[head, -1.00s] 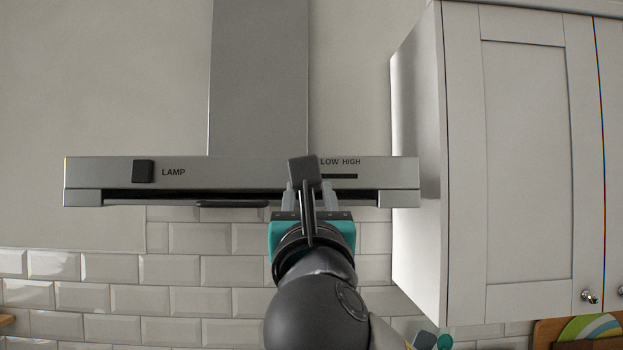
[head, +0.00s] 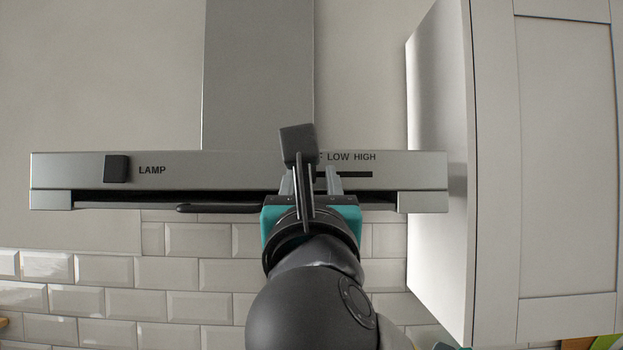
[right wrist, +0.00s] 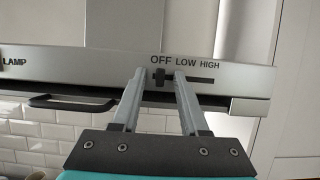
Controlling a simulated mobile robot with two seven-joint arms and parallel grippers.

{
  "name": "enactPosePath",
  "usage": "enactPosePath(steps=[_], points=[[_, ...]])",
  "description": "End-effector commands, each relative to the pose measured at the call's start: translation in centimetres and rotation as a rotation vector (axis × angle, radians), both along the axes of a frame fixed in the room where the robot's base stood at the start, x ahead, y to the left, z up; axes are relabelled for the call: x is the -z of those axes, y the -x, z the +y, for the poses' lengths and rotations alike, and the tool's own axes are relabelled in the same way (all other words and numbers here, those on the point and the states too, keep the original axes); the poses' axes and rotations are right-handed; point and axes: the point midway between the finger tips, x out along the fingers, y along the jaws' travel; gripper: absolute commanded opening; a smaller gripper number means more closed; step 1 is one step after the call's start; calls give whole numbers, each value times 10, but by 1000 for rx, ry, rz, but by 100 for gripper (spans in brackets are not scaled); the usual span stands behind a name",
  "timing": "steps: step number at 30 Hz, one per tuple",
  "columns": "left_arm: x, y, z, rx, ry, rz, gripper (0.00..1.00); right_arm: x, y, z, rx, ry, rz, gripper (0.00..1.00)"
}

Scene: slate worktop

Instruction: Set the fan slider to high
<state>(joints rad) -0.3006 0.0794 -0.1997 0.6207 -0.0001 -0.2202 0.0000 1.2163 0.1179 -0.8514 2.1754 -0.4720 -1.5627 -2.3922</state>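The fan slider is a small dark knob (right wrist: 159,77) in a dark slot on the range hood's front panel, seen in the right wrist view. It stands at the slot's left end, below OFF, with LOW and HIGH printed to the right. My right gripper (right wrist: 160,72) is open, its fingertips on either side of the knob with gaps visible; I cannot tell how far they are from the panel. In the head view my right gripper (head: 311,180) and its wrist hide the knob. My left gripper is not in view.
The range hood (head: 230,168) has a square black lamp switch (head: 116,169) at its left and a dark bar handle (head: 219,208) along its lower edge. A white wall cabinet (head: 560,170) stands close to the hood's right end. White tiles (head: 110,272) cover the wall below.

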Motion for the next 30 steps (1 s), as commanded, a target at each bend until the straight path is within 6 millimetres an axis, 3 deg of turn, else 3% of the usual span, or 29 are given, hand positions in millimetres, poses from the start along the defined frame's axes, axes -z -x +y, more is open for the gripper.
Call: enactPosePath(steps=[2,11,30], points=[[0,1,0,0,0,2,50,0,0,0,0,0,0,34],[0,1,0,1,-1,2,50,0,0,0,0,0,0,0],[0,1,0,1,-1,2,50,0,0,0,0,0,0,0]])
